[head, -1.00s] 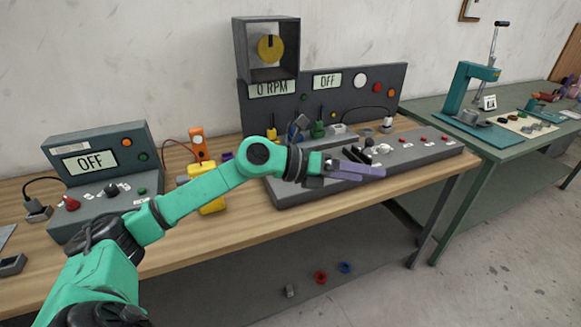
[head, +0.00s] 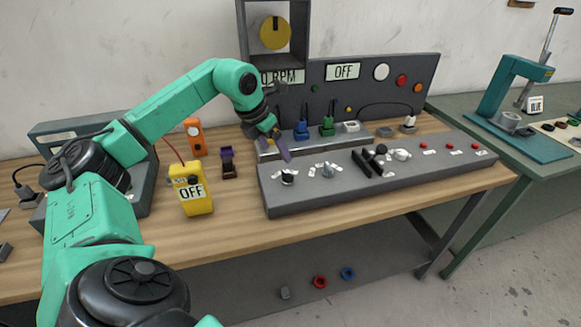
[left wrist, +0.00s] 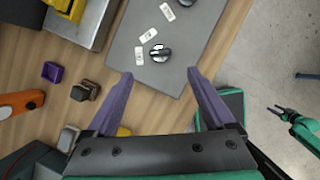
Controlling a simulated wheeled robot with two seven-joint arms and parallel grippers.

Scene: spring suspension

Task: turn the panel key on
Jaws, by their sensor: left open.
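A small round switch with a dark handle (head: 288,177) sits at the left end of the grey console (head: 340,192), with white labels around it; it may be the panel key. In the left wrist view the switch (left wrist: 160,53) lies just beyond and between my fingertips, apart from them. My left gripper (head: 283,153) has purple fingers pointing down above the console's left end. In the left wrist view it (left wrist: 160,74) is open and empty. A teal gripper, seemingly my right one (left wrist: 277,110), is small over the floor at the right.
Behind stands a grey panel with an OFF display (head: 342,71). A yellow meter (head: 192,192) reading OFF stands left of the console. Wooden tabletop (head: 238,222) is bare in front.

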